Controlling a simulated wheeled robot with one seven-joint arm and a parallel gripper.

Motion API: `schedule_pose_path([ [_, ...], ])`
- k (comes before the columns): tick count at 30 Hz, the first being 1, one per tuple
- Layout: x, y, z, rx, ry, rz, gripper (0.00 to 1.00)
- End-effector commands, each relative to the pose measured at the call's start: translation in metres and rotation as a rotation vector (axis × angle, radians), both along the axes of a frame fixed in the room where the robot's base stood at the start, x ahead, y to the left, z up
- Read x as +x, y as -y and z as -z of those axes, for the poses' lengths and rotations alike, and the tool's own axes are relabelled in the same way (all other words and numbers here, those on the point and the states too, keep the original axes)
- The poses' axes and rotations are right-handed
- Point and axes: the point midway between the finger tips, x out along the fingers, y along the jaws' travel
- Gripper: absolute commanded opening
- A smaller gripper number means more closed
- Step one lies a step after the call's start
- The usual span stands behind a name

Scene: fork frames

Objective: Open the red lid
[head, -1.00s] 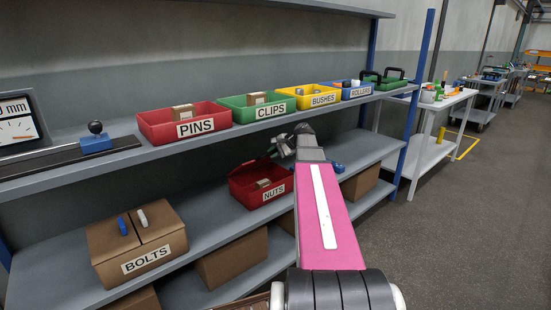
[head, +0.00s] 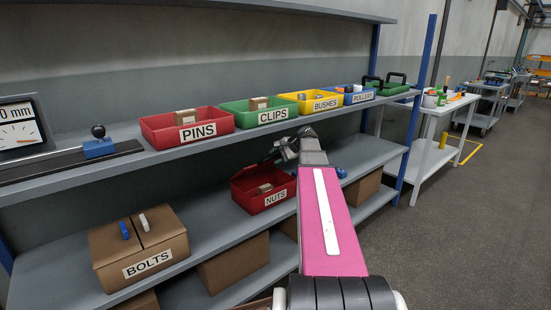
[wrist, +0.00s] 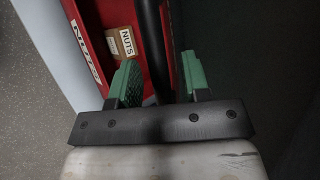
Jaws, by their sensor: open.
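The red NUTS box (head: 276,198) stands on the lower shelf, just left of my gripper (head: 283,148) in the head view. Its inside is exposed from above, with a small brown carton in it, so the red lid is at least partly raised. Whether the fingers touch the bar is unclear. The box wall (wrist: 88,40) and the NUTS carton (wrist: 122,43) lie to the left.
The shelf above carries the red PINS bin (head: 160,137) and green CLIPS bin (head: 240,120), among others. A brown BOLTS box (head: 110,253) stands left on the lower shelf. A blue upright (head: 420,100) stands to the right, with open floor (head: 450,240) beyond.

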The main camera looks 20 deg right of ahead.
Motion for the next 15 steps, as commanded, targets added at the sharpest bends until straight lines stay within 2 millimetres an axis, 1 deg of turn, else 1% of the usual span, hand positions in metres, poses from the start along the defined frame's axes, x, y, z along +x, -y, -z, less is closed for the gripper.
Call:
schedule_pose_path([
  [9, -0.029, 0.034, -0.036, -0.001, 0.002, 0.003, 0.43],
  [15, -0.044, 0.051, -0.055, 0.000, 0.001, 0.001, 0.43],
])
